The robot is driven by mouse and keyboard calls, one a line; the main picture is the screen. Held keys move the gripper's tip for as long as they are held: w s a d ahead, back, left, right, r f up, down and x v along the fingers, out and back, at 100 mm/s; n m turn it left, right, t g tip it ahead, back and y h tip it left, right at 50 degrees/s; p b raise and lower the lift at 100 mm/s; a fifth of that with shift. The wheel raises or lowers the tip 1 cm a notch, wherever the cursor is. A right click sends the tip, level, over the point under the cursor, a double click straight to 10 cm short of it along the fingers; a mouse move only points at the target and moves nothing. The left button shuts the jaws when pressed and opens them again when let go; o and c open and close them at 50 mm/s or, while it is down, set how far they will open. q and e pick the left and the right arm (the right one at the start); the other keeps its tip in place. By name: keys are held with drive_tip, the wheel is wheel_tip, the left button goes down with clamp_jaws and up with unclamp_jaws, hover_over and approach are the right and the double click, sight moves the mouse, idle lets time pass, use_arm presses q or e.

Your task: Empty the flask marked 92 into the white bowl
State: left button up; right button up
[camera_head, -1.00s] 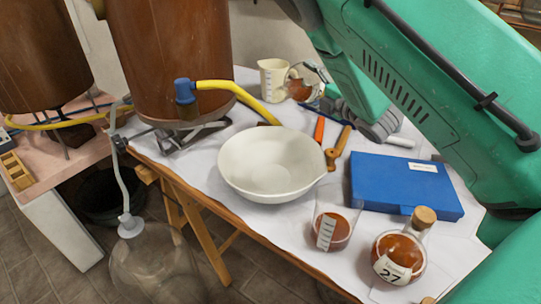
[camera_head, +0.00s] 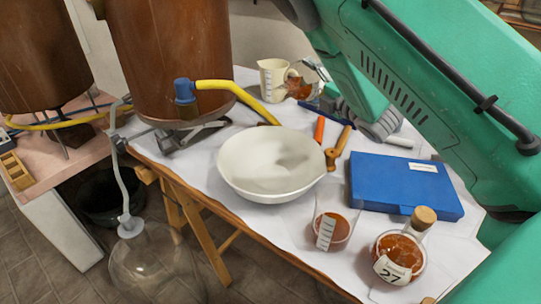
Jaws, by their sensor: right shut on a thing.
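A small round glass flask (camera_head: 299,89) with amber liquid is at the back of the table, next to the cream measuring jug. My right gripper (camera_head: 312,72) is shut on this flask, its fingers at the upper right of the glass. I cannot read any mark on it. The white bowl (camera_head: 258,160) stands on the white cloth at the table's middle, nearer than the flask and to its left. The bowl looks empty, with soft shadows inside. My left gripper is not in view.
A corked flask marked 27 (camera_head: 399,258) and a beaker of amber liquid (camera_head: 334,227) stand at the front right. A blue case (camera_head: 405,186) lies behind them. A cream jug (camera_head: 272,80) stands by the held flask. Tools lie right of the bowl. A copper-brown vessel (camera_head: 168,60) with a yellow hose stands left.

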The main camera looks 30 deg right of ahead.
drive_tip(key=shift+a+r, duration=0.2)
drive_tip(key=shift+r, duration=0.15)
idle(0.7)
drive_tip(key=shift+d+r+n+t+b, duration=0.3)
drive_tip(key=shift+r+n+b, duration=0.2)
drive_tip(key=shift+n+b, duration=0.35)
idle(1.6)
drive_tip(key=shift+s+a+r+n+t+b, duration=0.1)
drive_tip(key=shift+a+r+n+t+b, duration=0.05)
drive_tip(key=shift+r+n+b, duration=0.25)
drive_tip(key=shift+s+a+r+n+t+b, duration=0.15)
drive_tip(key=shift+r+n, duration=0.15)
drive_tip(key=shift+n, duration=0.15)
idle(0.7)
drive_tip(key=shift+r+n, duration=0.35)
drive_tip(key=shift+n, duration=0.05)
drive_tip(key=shift+a+b, duration=0.1)
drive_tip(key=shift+b, duration=0.25)
drive_tip(key=shift+a+r+n+t+y+b, duration=0.2)
drive_tip(key=shift+r+n+t+y+b, duration=0.1)
drive_tip(key=shift+r+n+b, duration=0.15)
drive_tip(key=shift+a+r+n, duration=0.1)
drive_tip(key=shift+r+n, duration=0.05)
drive_tip(key=shift+n, duration=0.1)
